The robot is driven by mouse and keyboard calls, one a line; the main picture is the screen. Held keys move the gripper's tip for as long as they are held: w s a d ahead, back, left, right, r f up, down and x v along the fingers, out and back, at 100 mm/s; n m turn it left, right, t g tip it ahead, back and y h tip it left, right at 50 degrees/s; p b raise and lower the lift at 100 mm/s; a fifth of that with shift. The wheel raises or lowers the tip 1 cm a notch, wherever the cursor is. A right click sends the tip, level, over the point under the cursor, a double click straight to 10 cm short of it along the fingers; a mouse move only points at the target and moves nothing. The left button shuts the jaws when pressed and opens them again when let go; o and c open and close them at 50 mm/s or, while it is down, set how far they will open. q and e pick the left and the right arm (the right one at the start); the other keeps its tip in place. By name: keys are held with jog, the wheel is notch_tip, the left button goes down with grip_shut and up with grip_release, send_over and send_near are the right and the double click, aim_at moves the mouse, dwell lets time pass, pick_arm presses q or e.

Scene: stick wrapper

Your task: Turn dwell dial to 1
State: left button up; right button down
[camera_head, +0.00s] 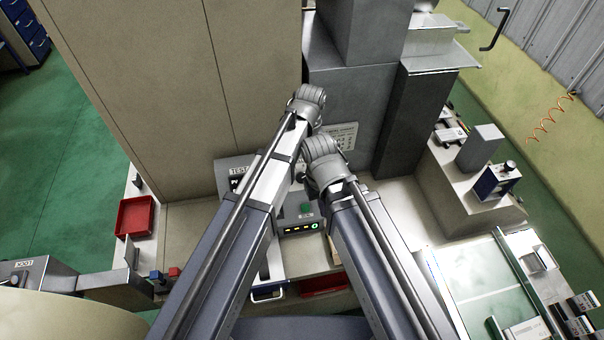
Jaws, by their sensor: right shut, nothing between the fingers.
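I cannot make out the dwell dial; no dial is legible as such in the head view. A control panel (300,228) with a green button and several small lit lamps sits between my two arms. A labelled grey unit (236,170) is partly covered by my left arm. My right gripper (304,178) shows only in small part beside its grey wrist, above the panel area, shut and empty. My left arm reaches further up the picture, to the grey machine's face. Its gripper is hidden behind its own wrist.
A grey machine column (412,120) stands behind the arms. A tall beige cabinet (170,90) fills the upper left. A red tray (135,216) lies on the left. A box with a black knob (495,181) sits on the right bench. A green-topped surface (480,280) is at lower right.

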aim_at(302, 176)
pick_arm(q)
jog(key=shift+a+f+b, duration=0.15)
jog(key=shift+f+b, duration=1.75)
jog(key=shift+f, duration=0.05)
jog(key=shift+a+f+b, duration=0.1)
jog(key=shift+f+b, duration=1.8)
jog(key=shift+f, duration=0.05)
grip_shut()
